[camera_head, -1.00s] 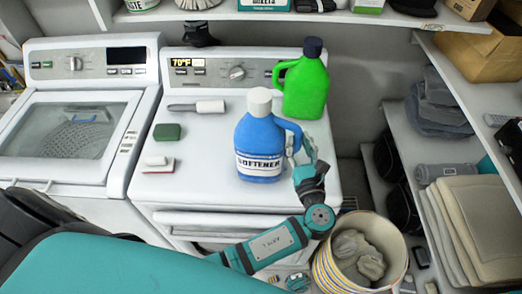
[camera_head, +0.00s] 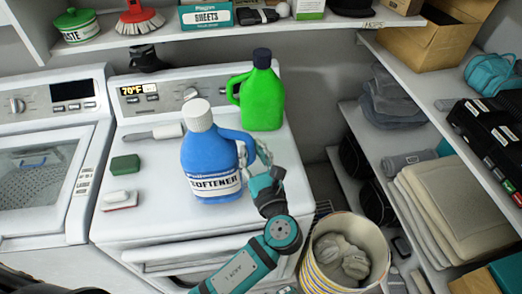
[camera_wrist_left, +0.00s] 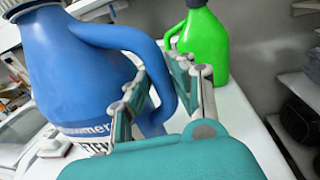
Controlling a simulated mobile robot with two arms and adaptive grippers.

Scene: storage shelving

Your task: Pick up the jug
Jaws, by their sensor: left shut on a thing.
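The blue softener jug (camera_head: 208,165) with a white cap stands on the white dryer top (camera_head: 155,190), upright as far as I can see. It also shows in the left wrist view (camera_wrist_left: 75,75), at the left. My left gripper (camera_head: 255,155) is at the right side of this jug, shut on its handle (camera_wrist_left: 150,50). In the left wrist view, the two fingers of my left gripper (camera_wrist_left: 160,88) lie on either side of the handle. A green jug (camera_head: 262,98) with a dark cap stands behind, to the right. My right gripper is not in view.
A green block (camera_head: 125,164), a red and white brush (camera_head: 120,199) and a white-handled tool (camera_head: 160,132) lie on the dryer. A striped bin (camera_head: 318,272) with cloth stands to the right. Shelves with folded fabric (camera_head: 465,205) are at the right; an upper shelf (camera_head: 200,33) runs behind.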

